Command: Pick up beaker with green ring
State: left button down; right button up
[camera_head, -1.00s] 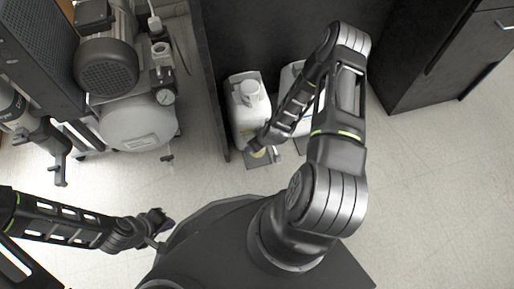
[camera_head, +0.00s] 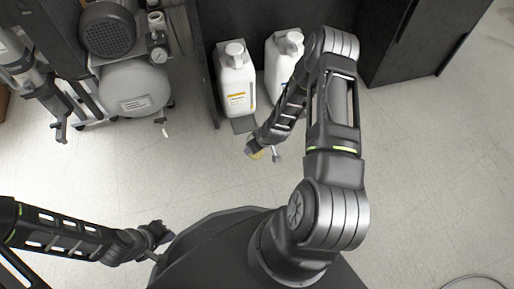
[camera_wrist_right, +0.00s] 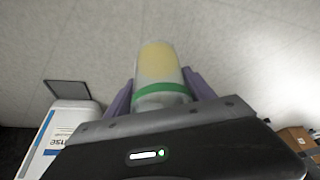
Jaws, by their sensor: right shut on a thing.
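The beaker with the green ring (camera_wrist_right: 160,77) is a clear, pale container with yellow contents and a green band near the fingers. In the right wrist view it sits between the purple fingers of my right gripper (camera_wrist_right: 160,92), which is shut on it. In the head view the right gripper (camera_head: 262,152) is off the floor in front of the white bottles, and only a small yellow bit of the beaker (camera_head: 257,155) shows beneath it. My left gripper (camera_head: 155,240) is at the lower left, near my base; its fingers are too small and dark to read.
Two white bottles (camera_head: 237,85) (camera_head: 278,70) stand on the floor against a dark cabinet. A small dark plate (camera_head: 243,125) lies before the left bottle. A compressor with a white tank (camera_head: 135,88) stands upper left. Floor is open at right and centre left.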

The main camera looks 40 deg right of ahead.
pick_arm(q)
jog(key=shift+s+a, duration=0.1)
jog(key=shift+s, duration=0.25)
pick_arm(e)
jog(key=shift+s+a, duration=0.1)
jog(key=shift+s, duration=0.2)
